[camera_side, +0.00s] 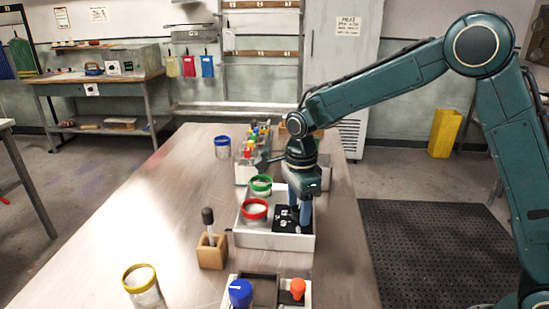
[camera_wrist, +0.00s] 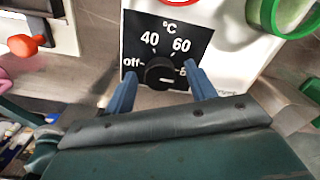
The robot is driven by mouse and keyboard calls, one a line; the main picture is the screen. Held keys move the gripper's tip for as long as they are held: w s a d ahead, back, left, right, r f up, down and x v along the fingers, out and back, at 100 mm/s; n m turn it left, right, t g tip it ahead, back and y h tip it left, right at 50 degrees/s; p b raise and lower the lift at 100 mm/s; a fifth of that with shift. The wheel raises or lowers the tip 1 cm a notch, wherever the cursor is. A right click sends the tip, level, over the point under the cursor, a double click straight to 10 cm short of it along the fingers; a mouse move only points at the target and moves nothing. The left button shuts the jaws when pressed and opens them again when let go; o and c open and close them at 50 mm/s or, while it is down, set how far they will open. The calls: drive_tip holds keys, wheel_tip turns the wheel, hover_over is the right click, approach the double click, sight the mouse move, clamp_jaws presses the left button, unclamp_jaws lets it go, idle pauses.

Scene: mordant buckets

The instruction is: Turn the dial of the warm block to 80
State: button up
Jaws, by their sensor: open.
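The warm block (camera_side: 262,240) is a white box on the steel table, with a black dial panel at its right front. In the wrist view the panel (camera_wrist: 135,32) reads off, 40, 60 and a partly hidden last number at right. The round black dial (camera_wrist: 158,70) sits below the numbers. A short pale mark shows on its lower right; I cannot tell exactly which setting it points to. My gripper (camera_wrist: 160,72) is open, pointing down, with one blue finger on each side of the dial. It also shows over the panel in the side view (camera_side: 299,210).
A red-rimmed jar (camera_side: 255,210) and a green-rimmed jar (camera_side: 261,187) stand in the warm block. A wooden holder (camera_side: 212,252) is at left. A unit with blue and orange knobs (camera_side: 268,290) stands in front. A rack with coloured tops (camera_side: 247,170) is behind. The left table is mostly clear.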

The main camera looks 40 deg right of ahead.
sight(299, 209)
wheel_tip(299, 209, up, 14)
idle(0.7)
drive_tip(key=shift+s, duration=0.1)
drive_tip(key=s+d+r+n+t, duration=0.2)
drive_tip(key=s+d+r+n, duration=0.1)
drive_tip(key=s+n, duration=0.4)
drive_tip(key=s+d+r+n+t, duration=0.1)
drive_tip(key=s+d+r+n, duration=0.1)
drive_tip(key=s+n, duration=0.45)
drive_tip(key=s+d+f+n+t, duration=0.2)
drive_tip(key=s+f+n, duration=0.2)
drive_tip(key=s+n, duration=0.4)
drive_tip(key=s, duration=0.6)
drive_tip(key=shift+f+t, duration=0.15)
drive_tip(key=shift+t, duration=0.15)
